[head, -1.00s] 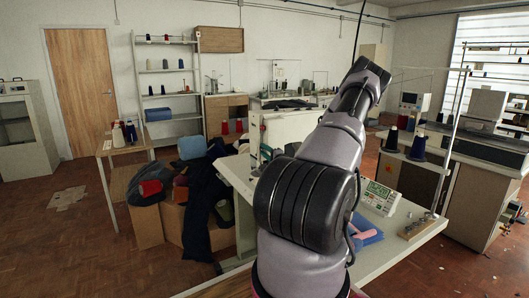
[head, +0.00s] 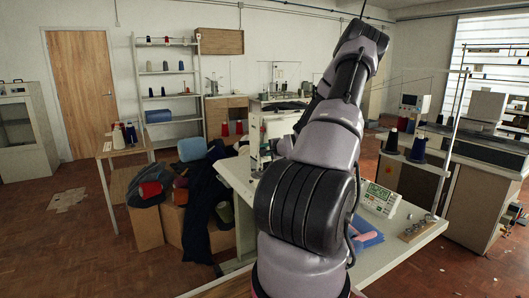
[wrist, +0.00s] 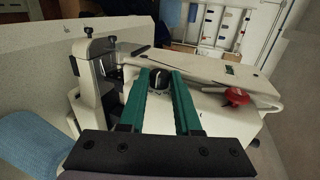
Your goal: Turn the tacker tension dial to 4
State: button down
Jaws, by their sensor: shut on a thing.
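The tacker (wrist: 210,62) is a cream machine lying across the wrist view. A small black round knob, which looks like the tension dial (wrist: 160,84), sits on it, with a light mark on its top. My gripper (wrist: 163,74) has its two teal fingers on either side of the dial, shut on it. The numbers on the dial are too small to read. In the head view my arm hides the gripper and the dial, and only part of the tacker (head: 254,143) shows left of the arm.
A red knob (wrist: 237,96) stands on the machine right of my fingers. A metal post assembly (wrist: 90,75) rises at the left. In the head view, a control panel with a display (head: 380,198), a blue cloth and a tray of small metal parts (head: 418,228) are on the worktable (head: 392,256).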

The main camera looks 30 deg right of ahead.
jog(key=c, duration=0.6)
grip_release()
jog(key=v, duration=1)
jog(key=shift+s, duration=0.4)
jog(key=shift+r, duration=0.1)
